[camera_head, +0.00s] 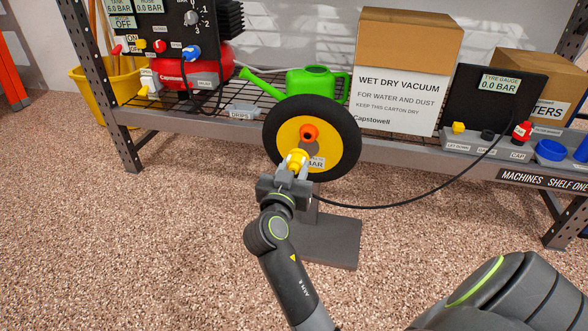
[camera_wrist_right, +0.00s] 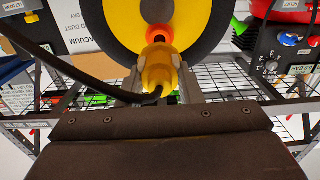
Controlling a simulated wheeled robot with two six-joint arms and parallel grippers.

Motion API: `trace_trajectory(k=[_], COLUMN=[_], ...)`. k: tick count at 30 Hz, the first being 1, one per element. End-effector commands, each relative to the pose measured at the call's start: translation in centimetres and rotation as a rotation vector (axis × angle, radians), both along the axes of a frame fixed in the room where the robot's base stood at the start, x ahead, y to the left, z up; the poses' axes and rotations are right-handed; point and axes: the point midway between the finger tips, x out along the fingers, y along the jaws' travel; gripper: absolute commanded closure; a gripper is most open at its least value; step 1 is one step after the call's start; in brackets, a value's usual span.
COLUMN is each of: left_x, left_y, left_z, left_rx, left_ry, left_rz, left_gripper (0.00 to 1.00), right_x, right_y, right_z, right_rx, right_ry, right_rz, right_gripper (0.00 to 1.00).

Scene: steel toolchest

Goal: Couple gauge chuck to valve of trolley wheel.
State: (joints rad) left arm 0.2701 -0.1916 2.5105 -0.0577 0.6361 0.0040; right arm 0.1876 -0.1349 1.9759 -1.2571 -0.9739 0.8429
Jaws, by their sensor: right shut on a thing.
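My right gripper (camera_head: 293,164) is shut on the yellow gauge chuck (camera_head: 297,156), in front of the lower left part of the yellow disc. My left gripper is out of view.
A black hose (camera_head: 400,203) sags from the wheel area to the shelf near the tyre gauge (camera_head: 499,88). The steel shelf (camera_head: 230,127) holds a green watering can (camera_head: 318,82), a vacuum carton (camera_head: 398,100) and a red compressor (camera_head: 205,72). The pebbled floor at left is clear.

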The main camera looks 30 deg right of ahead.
Motion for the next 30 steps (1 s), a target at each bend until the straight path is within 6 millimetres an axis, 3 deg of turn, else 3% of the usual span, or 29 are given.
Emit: trace_trajectory(k=[16, 30], left_x=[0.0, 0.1], left_y=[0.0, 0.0], left_z=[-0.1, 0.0], left_rx=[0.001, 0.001], left_ry=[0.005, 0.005], left_rz=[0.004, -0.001], left_gripper=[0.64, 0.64], right_x=[3.3, 3.8], right_y=[-3.7, -4.3], right_z=[0.1, 0.1], right_rx=[-0.004, -0.001], right_ry=[-0.001, -0.001], right_rz=[0.000, 0.000], right_gripper=[1.00, 1.00])
